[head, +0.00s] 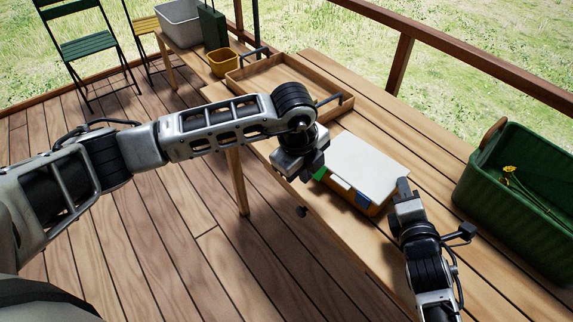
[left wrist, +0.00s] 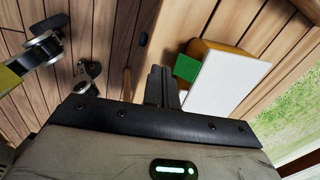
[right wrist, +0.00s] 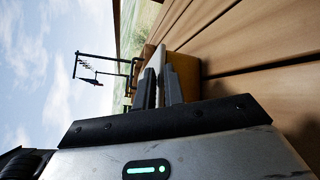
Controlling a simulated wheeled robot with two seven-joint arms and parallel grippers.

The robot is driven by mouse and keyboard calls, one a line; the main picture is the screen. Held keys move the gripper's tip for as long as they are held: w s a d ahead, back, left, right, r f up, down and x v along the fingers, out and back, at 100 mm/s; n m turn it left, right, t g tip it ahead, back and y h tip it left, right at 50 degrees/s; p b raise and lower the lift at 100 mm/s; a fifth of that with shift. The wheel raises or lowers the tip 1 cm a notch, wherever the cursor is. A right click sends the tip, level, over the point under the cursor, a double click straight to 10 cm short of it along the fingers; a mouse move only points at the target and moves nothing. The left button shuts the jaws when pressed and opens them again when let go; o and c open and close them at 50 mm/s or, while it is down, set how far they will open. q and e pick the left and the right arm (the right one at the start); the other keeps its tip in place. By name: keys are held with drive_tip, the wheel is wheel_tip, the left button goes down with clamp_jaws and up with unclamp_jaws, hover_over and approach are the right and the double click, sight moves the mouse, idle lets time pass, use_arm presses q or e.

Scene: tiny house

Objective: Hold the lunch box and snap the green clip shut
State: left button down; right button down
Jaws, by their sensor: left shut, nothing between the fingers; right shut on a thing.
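The lunch box (head: 362,168) sits on the wooden table, with a white lid and an orange body. The green clip (head: 319,174) is at its left end, near my left gripper. In the left wrist view the green clip (left wrist: 187,68) sticks out past the edge of the lid. My left gripper (head: 300,172) is shut and empty, just beside the green clip. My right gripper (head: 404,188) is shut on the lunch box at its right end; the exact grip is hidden.
A green basket (head: 525,195) with yellow flowers stands at the right. A wooden tray (head: 290,85) with dark handles lies behind the box. A yellow pot (head: 223,63) and a grey bin (head: 180,22) are farther back. The table's near edge runs close to the box.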

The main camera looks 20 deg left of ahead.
use_arm(q)
drive_tip(key=s+a+r, duration=0.3)
drive_tip(key=s+r, duration=0.4)
drive_tip(key=r, duration=0.1)
drive_tip(key=shift+a+r, duration=0.3)
drive_tip(key=shift+a, duration=0.1)
drive_tip(key=w+a+r+g+h, duration=0.1)
drive_tip(key=w+r+h, duration=0.1)
drive_tip(key=w, duration=0.4)
drive_tip(key=shift+w+r+n+h, duration=0.15)
drive_tip(key=shift+r+n+h, duration=0.2)
drive_tip(key=shift+h, duration=0.25)
drive_tip(key=shift+f, duration=0.1)
drive_tip(key=x, duration=0.8)
drive_tip(key=w+x, duration=0.1)
drive_tip(key=x, duration=0.3)
drive_tip(key=shift+w+d, duration=0.1)
drive_tip(key=shift+w+d+f, duration=0.2)
drive_tip(key=shift+w+f, duration=0.2)
drive_tip(key=shift+f, duration=0.05)
